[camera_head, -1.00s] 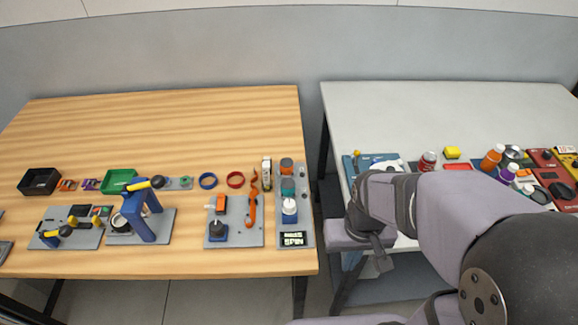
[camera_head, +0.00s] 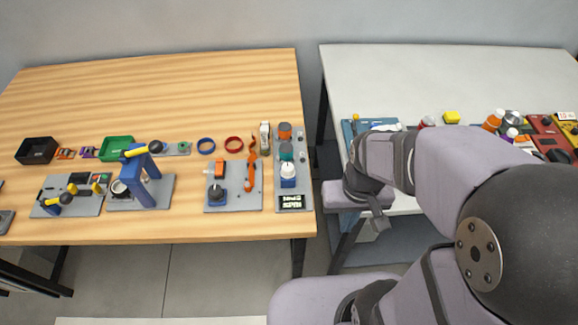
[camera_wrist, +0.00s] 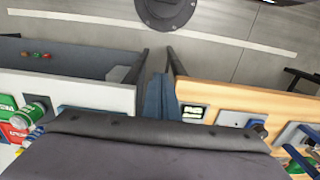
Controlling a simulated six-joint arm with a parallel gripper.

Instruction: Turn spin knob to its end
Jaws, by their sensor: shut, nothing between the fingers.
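A grey panel (camera_head: 279,189) with a dark label reading SPIN at its near end stands at the right edge of the wooden table. The label also shows in the wrist view (camera_wrist: 192,112). My gripper (camera_head: 380,223) appears shut and empty, in the gap between the tables, right of the panel and apart from it. Its fingertips are small and dark in the head view.
The wooden table (camera_head: 200,90) holds a black bin (camera_head: 37,150), a green tray (camera_head: 117,147), a blue frame (camera_head: 146,178) and other fixtures left of the panel. The white table (camera_head: 440,75) at right holds bottles and a red panel. A floor gap lies between the tables.

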